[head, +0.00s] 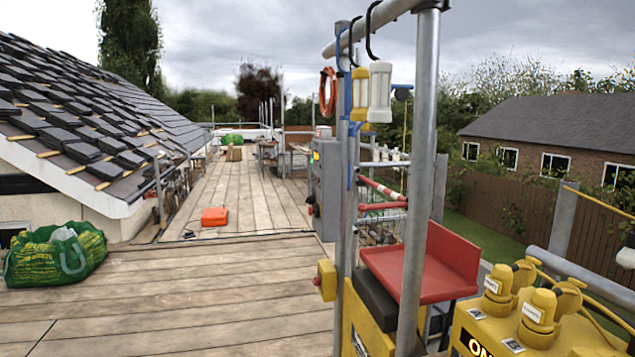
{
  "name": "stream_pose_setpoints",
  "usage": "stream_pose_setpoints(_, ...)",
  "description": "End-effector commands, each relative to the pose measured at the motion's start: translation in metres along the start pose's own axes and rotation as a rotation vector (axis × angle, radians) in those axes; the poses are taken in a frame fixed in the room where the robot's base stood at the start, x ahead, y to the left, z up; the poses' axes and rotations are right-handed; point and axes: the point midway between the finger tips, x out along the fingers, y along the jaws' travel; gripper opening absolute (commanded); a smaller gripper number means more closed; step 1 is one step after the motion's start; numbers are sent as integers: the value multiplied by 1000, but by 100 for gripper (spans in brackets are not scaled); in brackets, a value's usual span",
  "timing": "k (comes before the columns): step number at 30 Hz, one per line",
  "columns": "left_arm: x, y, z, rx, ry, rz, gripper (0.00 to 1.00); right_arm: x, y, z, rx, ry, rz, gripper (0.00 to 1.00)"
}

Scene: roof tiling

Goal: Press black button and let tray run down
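A red tray (425,272) with a raised side sits at the upper part of a yellow hoist frame (362,325), right of centre and close to me. It looks empty. A grey control box (328,185) is mounted on the scaffold pole left of the tray. Small controls show at its left edge, too small to tell which is the black button. A yellow box (327,280) with a red knob is lower on the same frame. Neither of my grippers is in view.
Vertical scaffold poles (418,170) stand in front of the tray. Yellow power units with plugs (540,312) fill the lower right. A green bag (55,256) and an orange case (214,217) lie on the planks (200,290), which are otherwise mostly clear. Lamps (380,92) hang above.

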Motion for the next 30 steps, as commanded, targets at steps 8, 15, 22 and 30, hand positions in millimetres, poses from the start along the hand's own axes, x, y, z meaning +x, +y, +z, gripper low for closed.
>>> stream_pose_setpoints(8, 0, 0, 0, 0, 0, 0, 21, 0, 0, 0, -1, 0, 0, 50)
stream_pose_setpoints(15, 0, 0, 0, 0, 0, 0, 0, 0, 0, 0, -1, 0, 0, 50)
stream_pose_setpoints(22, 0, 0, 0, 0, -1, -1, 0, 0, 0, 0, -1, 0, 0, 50)
stream_pose_setpoints(30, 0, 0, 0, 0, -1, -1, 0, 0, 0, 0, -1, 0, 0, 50)
